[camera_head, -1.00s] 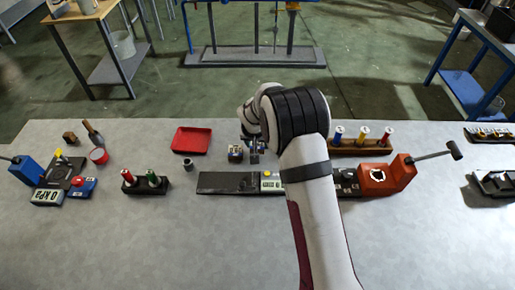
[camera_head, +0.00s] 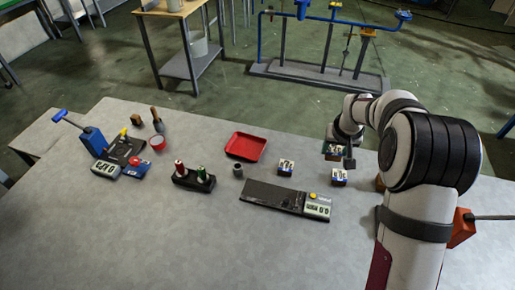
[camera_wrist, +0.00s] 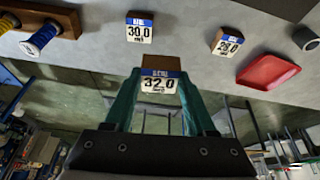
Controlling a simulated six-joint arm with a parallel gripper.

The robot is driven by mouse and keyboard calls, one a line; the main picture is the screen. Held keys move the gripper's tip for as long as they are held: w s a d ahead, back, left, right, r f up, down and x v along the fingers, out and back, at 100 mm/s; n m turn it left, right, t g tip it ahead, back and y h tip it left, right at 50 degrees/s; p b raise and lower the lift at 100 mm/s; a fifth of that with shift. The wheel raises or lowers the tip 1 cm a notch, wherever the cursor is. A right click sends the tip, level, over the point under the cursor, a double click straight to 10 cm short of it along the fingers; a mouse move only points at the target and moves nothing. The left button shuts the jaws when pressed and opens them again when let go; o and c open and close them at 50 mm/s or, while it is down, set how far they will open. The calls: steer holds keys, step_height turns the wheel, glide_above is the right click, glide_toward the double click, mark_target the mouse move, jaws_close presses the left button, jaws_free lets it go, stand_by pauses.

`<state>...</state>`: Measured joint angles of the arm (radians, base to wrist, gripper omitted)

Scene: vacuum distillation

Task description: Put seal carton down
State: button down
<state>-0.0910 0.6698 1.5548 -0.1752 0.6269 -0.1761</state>
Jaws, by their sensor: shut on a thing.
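My gripper (camera_wrist: 160,92) is shut on a small brown seal carton (camera_wrist: 161,82) with a blue-and-white label that seems to read 32.0. The held carton also shows in the head view (camera_head: 333,152), near the far table edge; its height above the table is hard to judge. Two similar cartons stand on the table. One reads about 30.0 (camera_wrist: 139,29), and appears just in front of my gripper in the head view (camera_head: 339,177). The other reads about 28.0 (camera_wrist: 227,43), and stands nearer the tray in the head view (camera_head: 286,167).
A red tray (camera_head: 245,147) lies left of the cartons. A black scale (camera_head: 285,197) is in front of them. A two-bottle rack (camera_head: 194,178) and a small grey cup (camera_head: 238,171) stand further left. A wooden spool holder (camera_wrist: 50,17) is beside the cartons, mostly behind my arm in the head view.

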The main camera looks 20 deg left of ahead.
steer(key=w+a+n+g+y, duration=0.1)
steer(key=w+a+n, duration=0.15)
steer(key=a, duration=0.55)
steer(key=w+a+n+y, duration=0.1)
steer(key=w+a+n, duration=0.1)
steer(key=a+n, duration=0.35)
steer(key=m, duration=0.1)
glide_above(245, 147)
steer(key=s+d, duration=0.1)
steer(key=d, duration=0.1)
steer(key=shift+y, duration=0.3)
steer(key=f, duration=0.6)
steer(key=shift+s+a+f, duration=0.1)
steer(key=shift+a+f, duration=0.1)
steer(key=shift+f, duration=0.05)
steer(key=shift+a+f, duration=0.2)
steer(key=shift+f, duration=1.85)
steer(key=shift+f, duration=0.1)
steer(key=shift+c, duration=1.1)
jaws_free()
